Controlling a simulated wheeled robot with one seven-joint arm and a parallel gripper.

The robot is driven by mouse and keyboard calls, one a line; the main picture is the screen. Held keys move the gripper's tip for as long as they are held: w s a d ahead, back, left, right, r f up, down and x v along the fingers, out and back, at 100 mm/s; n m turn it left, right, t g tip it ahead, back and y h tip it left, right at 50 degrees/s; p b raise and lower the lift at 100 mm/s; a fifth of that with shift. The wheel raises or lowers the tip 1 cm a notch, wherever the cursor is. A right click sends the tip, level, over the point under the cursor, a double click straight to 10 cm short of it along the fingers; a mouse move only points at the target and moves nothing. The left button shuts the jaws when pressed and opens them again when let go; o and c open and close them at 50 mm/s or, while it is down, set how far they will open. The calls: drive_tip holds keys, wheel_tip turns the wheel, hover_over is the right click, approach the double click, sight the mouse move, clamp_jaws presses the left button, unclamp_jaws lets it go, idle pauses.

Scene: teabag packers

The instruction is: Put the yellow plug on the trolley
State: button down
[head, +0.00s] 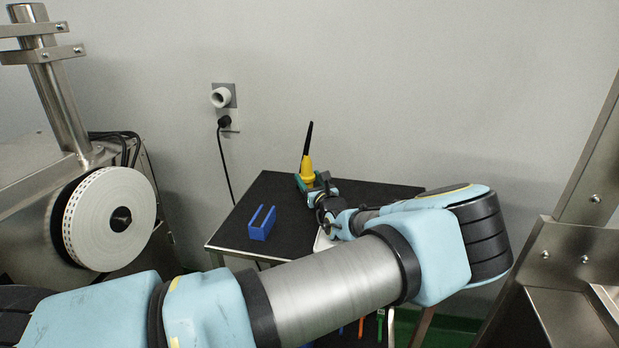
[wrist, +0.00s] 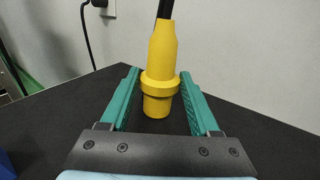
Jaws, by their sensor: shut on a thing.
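The yellow plug (head: 307,168) is upright, with a black cable rising from its top. It also shows in the wrist view (wrist: 161,75), between the two green fingers. My gripper (head: 311,183) is shut on the plug around its collar. The trolley (head: 258,196) has a black top with a metal edge, and the plug is over its back part. The plug's lower end is close to the black top; I cannot tell whether it touches. My wrist hides part of the trolley's front.
A blue open holder (head: 261,223) stands on the trolley's left part. A white thing (head: 323,240) on the trolley is partly hidden by my arm. A machine with a white reel (head: 110,218) is at left, and a metal frame (head: 572,245) at right. The wall is behind.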

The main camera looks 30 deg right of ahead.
drive_tip(key=shift+f, duration=0.1)
drive_tip(key=shift+c, duration=0.6)
unclamp_jaws()
drive_tip(key=s+b, duration=0.1)
drive_tip(key=s, duration=0.2)
drive_tip(key=s+a+b, duration=0.1)
drive_tip(key=s, duration=0.3)
drive_tip(key=s+a+b, duration=0.1)
drive_tip(key=s, duration=0.2)
drive_tip(key=shift+s, duration=0.25)
drive_tip(key=shift+s+a, duration=0.15)
drive_tip(key=shift+s, duration=0.55)
